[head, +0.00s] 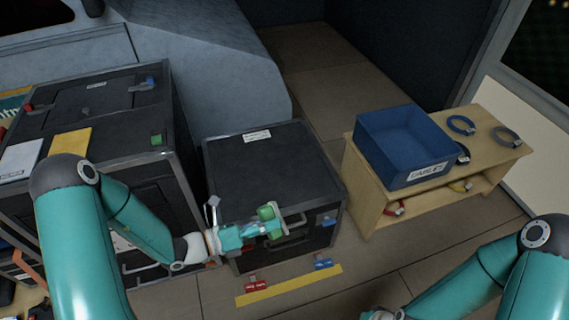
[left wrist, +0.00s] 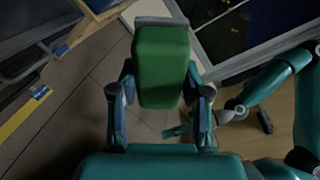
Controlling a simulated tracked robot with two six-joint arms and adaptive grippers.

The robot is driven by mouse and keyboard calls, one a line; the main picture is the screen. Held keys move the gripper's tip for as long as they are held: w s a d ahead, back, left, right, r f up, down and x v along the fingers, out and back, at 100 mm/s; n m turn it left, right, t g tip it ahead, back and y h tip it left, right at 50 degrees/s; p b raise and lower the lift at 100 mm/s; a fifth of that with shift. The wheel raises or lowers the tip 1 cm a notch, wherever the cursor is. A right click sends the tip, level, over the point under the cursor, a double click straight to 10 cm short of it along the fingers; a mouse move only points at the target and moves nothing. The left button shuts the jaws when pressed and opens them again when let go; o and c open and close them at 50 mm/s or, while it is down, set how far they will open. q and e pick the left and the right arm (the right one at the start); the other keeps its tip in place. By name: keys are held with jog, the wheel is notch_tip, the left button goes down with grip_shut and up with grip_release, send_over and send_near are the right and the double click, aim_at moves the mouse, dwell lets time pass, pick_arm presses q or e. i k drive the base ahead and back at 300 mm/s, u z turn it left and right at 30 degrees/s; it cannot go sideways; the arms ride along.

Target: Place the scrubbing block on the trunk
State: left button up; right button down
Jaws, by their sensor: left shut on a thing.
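The scrubbing block (head: 266,212) is green with a pale grey face. My left gripper (head: 262,226) is shut on it, in front of the black trunk (head: 265,170) near its front top edge. In the left wrist view the block (left wrist: 162,65) sits upright between the two fingers of my left gripper (left wrist: 160,95). The trunk's top is flat and bare apart from a white label. My right gripper is mostly cut off at the bottom of the head view; its arm shows in the left wrist view, but the jaw state is unclear.
A taller black case (head: 110,120) with a yellow card and small coloured items stands left of the trunk. A blue bin (head: 405,165) sits on a wooden shelf (head: 485,150) with cable coils at the right. A yellow floor strip (head: 290,286) lies in front of the trunk.

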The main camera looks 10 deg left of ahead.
aim_at(258, 180)
jog(key=u, duration=0.05)
jog(key=k, duration=0.45)
jog(key=z, duration=0.4)
jog(key=i, duration=1.5)
jog(key=u, duration=0.35)
